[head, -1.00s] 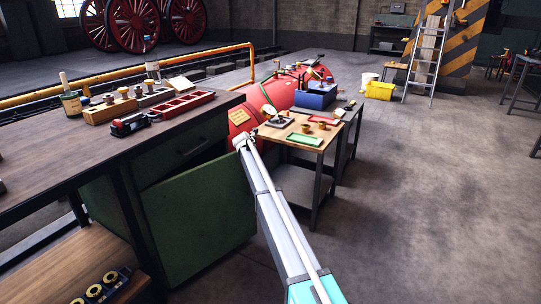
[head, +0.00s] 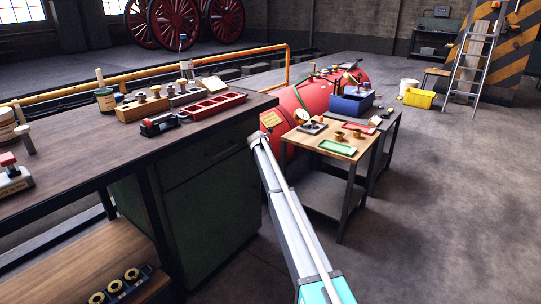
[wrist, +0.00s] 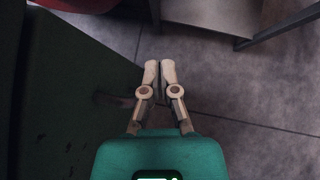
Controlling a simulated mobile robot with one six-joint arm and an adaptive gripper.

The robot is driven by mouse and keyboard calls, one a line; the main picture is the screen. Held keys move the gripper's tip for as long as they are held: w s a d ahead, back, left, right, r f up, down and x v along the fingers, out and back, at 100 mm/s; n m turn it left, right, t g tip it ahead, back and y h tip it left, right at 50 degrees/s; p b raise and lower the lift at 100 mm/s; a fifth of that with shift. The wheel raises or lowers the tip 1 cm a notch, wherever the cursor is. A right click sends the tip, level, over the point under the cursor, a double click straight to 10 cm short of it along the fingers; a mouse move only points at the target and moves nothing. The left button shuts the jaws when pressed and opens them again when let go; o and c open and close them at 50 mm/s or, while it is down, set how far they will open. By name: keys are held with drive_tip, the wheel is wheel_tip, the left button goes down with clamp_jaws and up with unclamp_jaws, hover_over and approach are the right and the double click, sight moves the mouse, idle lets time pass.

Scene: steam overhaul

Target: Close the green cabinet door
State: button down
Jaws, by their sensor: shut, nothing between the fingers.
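The green cabinet (head: 168,215) stands under the dark workbench, with a drawer (head: 212,155) above its door. The green cabinet door (head: 215,215) looks flush or nearly flush with the cabinet front in the head view. I cannot tell whether a small gap is there. My gripper (head: 257,140) is shut and empty, near the bench's right corner and beside the cabinet front. In the wrist view, the shut fingertips (wrist: 160,66) point over the floor, with a green panel (wrist: 65,75) to their left. Contact between gripper and door is not visible.
The workbench top (head: 75,165) holds jars, a wooden block, and a red tray (head: 212,107). A small wooden-topped table (head: 325,147) with parts stands just right of my gripper, before a red boiler (head: 285,115). The floor (head: 440,210) at right is clear.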

drive_tip(key=shift+d, duration=0.25)
drive_tip(key=shift+d, duration=0.1)
drive_tip(key=s+d+r+p, duration=0.6)
drive_tip(key=d+r+p, duration=0.1)
drive_tip(key=d, duration=0.1)
drive_tip(key=shift+s+d, duration=0.25)
idle(0.3)
idle(0.5)
